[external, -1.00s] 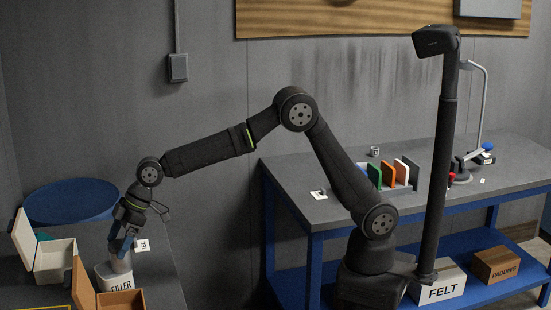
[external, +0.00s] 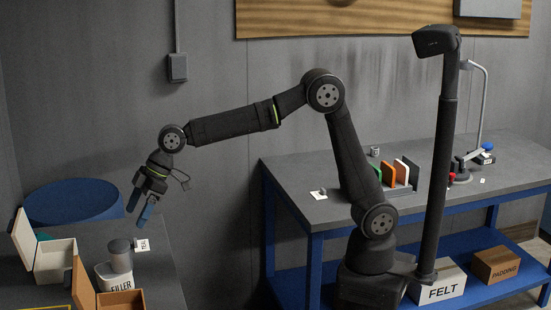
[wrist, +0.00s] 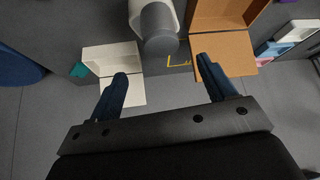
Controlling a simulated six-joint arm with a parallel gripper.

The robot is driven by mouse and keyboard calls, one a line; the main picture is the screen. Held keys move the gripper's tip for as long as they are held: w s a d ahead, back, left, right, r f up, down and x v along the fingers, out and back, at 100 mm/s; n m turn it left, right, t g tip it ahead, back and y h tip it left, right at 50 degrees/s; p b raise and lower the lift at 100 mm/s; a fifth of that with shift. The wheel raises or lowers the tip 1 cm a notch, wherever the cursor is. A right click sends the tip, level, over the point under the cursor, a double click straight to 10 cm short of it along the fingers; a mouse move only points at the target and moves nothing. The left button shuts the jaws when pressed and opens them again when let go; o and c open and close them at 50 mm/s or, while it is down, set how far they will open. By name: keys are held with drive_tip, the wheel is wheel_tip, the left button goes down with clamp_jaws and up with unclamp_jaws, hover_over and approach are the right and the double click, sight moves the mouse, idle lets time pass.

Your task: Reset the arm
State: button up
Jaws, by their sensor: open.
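My gripper (external: 141,207) is at the left of the external view, raised above the bench and pointing down. Its two blue fingers stand apart with nothing between them. In the wrist view the open fingers (wrist: 160,82) frame the floor and box edges. A grey cylinder (external: 120,256) stands upright in the white container marked FILLER (external: 117,279), below and left of the fingers and apart from them. The cylinder also shows at the top of the wrist view (wrist: 160,38).
An open white box (external: 54,262) and an open brown box (external: 122,298) flank the FILLER container. A blue round drum (external: 72,202) stands behind them. A small tag (external: 142,245) stands beside the cylinder. The second table (external: 310,212) holds several upright coloured panels.

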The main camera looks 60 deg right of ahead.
sight(123, 243)
drive_tip(key=x, duration=1.2)
wheel_tip(123, 243, up, 4)
drive_tip(key=shift+r, duration=0.1)
drive_tip(key=w+d+r, duration=0.3)
drive_tip(key=d+r, duration=0.4)
drive_tip(key=d, duration=0.5)
drive_tip(key=w+d+f+m+t+h, duration=0.1)
drive_tip(key=w+d+m, duration=0.1)
drive_tip(key=w+d, duration=0.5)
drive_tip(key=w+d+f+m, duration=0.1)
drive_tip(key=w+d, duration=0.2)
drive_tip(key=d, duration=0.8)
drive_tip(key=w+d+f+m+t+h, duration=0.1)
drive_tip(key=w+d+m, duration=0.1)
drive_tip(key=w+d, duration=0.5)
drive_tip(key=w+d+f+m+t+h, duration=0.1)
drive_tip(key=d+f+m+h, duration=0.1)
drive_tip(key=d, duration=3)
drive_tip(key=shift+w+m, duration=0.25)
drive_tip(key=shift+m, duration=0.65)
